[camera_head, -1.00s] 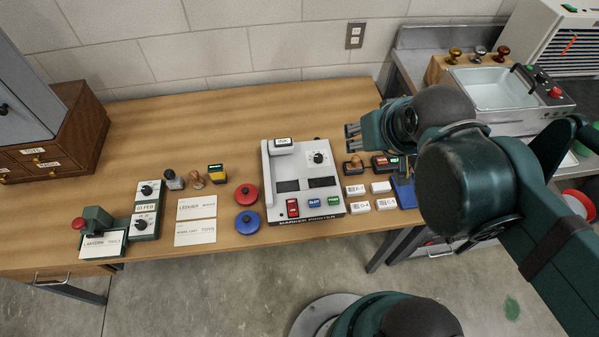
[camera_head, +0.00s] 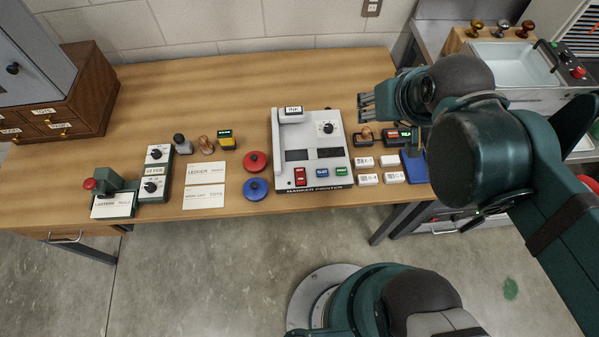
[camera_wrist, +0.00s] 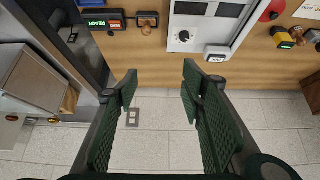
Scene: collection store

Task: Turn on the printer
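The marker printer (camera_head: 312,140) is a white box on the wooden table in the head view. It has a red rocker switch (camera_head: 300,176), blue and green buttons, two dark windows, a black dial (camera_head: 327,128) and an INK part at its upper left. Part of the printer (camera_wrist: 203,28) shows upside down in the wrist view, with its dial and INK label. My gripper (camera_head: 366,106) is above the table, right of the printer's upper part and apart from it. In the wrist view my gripper (camera_wrist: 158,88) has its two fingers wide apart with nothing between them.
Two round pads, red (camera_head: 256,162) and blue (camera_head: 257,188), lie left of the printer. White labelled blocks (camera_head: 367,179) and stamps lie right of it. Cards (camera_head: 205,172), dial boxes (camera_head: 154,187) and a wooden cabinet (camera_head: 68,110) stand further left. The table's back middle is clear.

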